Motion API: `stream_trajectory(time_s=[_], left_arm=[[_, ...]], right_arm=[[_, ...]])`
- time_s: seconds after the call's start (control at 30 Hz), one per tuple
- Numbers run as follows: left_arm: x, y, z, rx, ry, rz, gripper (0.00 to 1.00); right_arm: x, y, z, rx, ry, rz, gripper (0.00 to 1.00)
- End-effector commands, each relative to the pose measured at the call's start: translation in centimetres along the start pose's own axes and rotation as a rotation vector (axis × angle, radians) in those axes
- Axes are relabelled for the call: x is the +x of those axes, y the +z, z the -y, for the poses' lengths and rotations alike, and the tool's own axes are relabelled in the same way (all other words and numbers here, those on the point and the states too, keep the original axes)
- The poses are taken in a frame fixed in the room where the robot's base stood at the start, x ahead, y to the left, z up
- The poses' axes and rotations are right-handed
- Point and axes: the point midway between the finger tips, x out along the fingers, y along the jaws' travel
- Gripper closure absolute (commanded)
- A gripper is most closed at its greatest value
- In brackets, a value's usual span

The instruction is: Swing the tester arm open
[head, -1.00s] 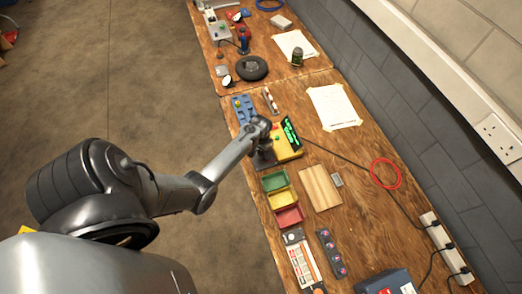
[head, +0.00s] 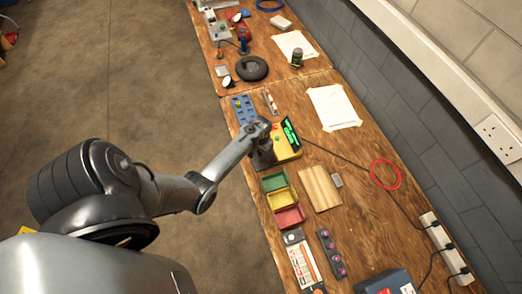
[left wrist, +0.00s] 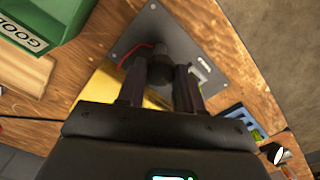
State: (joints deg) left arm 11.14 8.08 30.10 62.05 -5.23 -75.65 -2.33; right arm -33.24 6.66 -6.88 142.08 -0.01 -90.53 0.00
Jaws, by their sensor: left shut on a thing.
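The tester (head: 287,150) is a yellow box with a lit green screen (head: 291,133). It stands mid-bench beside the coloured bins. My left gripper (head: 264,147) is over its left side, by a dark grey plate (head: 265,161). In the left wrist view the gripper (left wrist: 160,80) is shut on a dark round knob (left wrist: 160,68) above the grey plate (left wrist: 152,22). The knob looks like part of the tester arm, but the hand hides most of the arm. A red part (left wrist: 133,55) shows beside the knob. My right gripper is not in view.
Green (head: 274,182), yellow (head: 281,199) and red (head: 290,217) bins stand just in front of the tester. A blue tray (head: 243,109) lies behind it. A black cable (head: 345,160) crosses the bench to its right. A wooden board (head: 320,188) lies nearby.

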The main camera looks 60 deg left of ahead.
Motion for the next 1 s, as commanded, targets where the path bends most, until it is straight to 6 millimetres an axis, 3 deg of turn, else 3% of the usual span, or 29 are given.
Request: stream_trajectory(time_s=[0.37, 1.0], left_arm=[[-0.3, 0.0, 0.1, 0.183, -0.001, 0.002, 1.0], [-0.1, 0.0, 0.2, 0.785, -0.002, 0.003, 1.0]], right_arm=[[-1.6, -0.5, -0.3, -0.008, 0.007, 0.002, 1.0], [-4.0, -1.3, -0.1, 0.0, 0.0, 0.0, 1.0]])
